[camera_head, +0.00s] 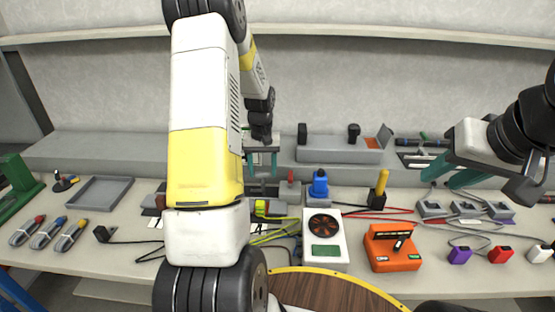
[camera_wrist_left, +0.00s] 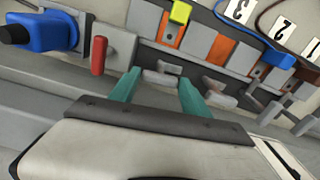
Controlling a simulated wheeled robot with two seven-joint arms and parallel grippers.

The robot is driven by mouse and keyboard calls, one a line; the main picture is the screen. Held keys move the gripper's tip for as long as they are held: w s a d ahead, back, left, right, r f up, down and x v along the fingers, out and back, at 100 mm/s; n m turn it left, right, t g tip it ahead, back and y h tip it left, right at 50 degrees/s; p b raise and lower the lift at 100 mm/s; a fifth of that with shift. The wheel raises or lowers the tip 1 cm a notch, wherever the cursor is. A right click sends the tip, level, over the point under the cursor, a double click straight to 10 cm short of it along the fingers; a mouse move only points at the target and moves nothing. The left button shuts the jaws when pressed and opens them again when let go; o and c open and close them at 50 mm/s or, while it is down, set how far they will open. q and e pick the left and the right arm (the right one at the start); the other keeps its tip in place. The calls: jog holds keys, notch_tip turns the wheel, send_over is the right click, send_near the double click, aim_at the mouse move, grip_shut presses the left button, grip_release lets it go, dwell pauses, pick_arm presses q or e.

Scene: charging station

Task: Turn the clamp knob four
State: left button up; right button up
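My left gripper (camera_head: 262,166) is open over the rear of the bench, at the row of clamps behind the front devices. In the left wrist view its teal fingertips (camera_wrist_left: 158,84) are apart. A grey bar-shaped clamp knob (camera_wrist_left: 162,79) shows just beyond and between them; I cannot tell whether they touch it. More grey knobs follow to the right, one (camera_wrist_left: 208,94) just past the right fingertip and one (camera_wrist_left: 271,113) further on. White tags marked 3 (camera_wrist_left: 238,10), 2 (camera_wrist_left: 283,30) and 1 are above; no tag 4 is readable. My right gripper (camera_head: 451,175) is open and empty at the right.
A red handle (camera_wrist_left: 98,55) and a blue device (camera_wrist_left: 45,30) stand left of the fingers in the wrist view. On the bench are a white fan meter (camera_head: 325,255), an orange device (camera_head: 393,247), a yellow-handled tool (camera_head: 381,187) and a grey tray (camera_head: 101,193). My left arm hides part of the bench.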

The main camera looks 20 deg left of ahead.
pick_arm(q)
jog(key=c, duration=0.8)
jog(key=shift+m, duration=0.7)
jog(key=shift+c, duration=0.3)
jog(key=o, duration=1.4)
notch_tip(320, 180, up, 8)
jog(key=shift+f, duration=0.1)
